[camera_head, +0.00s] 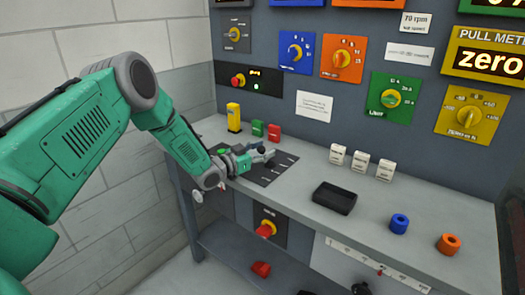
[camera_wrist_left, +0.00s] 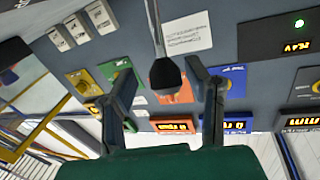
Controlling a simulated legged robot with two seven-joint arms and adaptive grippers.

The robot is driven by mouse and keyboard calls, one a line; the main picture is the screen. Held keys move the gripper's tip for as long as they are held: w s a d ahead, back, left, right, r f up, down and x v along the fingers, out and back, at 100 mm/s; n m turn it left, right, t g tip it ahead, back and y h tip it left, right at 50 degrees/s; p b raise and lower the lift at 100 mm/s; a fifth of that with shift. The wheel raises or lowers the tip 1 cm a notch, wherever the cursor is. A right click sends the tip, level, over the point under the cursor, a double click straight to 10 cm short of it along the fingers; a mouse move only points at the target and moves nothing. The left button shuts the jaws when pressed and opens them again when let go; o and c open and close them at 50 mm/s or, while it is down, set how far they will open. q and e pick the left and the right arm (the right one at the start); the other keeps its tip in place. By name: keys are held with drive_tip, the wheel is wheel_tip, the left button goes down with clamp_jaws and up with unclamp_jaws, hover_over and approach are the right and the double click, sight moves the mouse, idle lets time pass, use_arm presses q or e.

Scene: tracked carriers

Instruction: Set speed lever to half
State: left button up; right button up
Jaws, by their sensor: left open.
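The speed lever shows in the left wrist view as a thin metal rod with a black knob (camera_wrist_left: 166,76). In the head view a dark plate with white tick marks (camera_head: 275,176) lies on the bench, and my left gripper (camera_head: 260,156) is low over it, hiding most of the lever. In the left wrist view my left gripper (camera_wrist_left: 160,84) is open, with one finger on each side of the knob. I see gaps between knob and fingers, and no clear contact. The tick labels are too small to read. My right gripper is not in view.
A yellow block (camera_head: 233,117) and small green and red blocks stand behind the plate. A black tray (camera_head: 334,198), white blocks (camera_head: 361,161) and blue (camera_head: 399,223) and orange (camera_head: 448,244) rings are to the right. The panel behind carries several rotary knobs. The bench's front middle is clear.

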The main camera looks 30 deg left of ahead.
use_arm(q)
drive_tip(key=c, duration=0.3)
drive_tip(key=shift+a+f, duration=0.1)
drive_tip(key=c, duration=0.7)
drive_tip(key=shift+s+a+f, duration=0.1)
drive_tip(key=shift+a+f, duration=0.1)
drive_tip(key=shift+a, duration=0.25)
drive_tip(key=shift+d, duration=0.1)
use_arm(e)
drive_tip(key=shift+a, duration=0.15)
use_arm(q)
drive_tip(key=shift+d, duration=0.15)
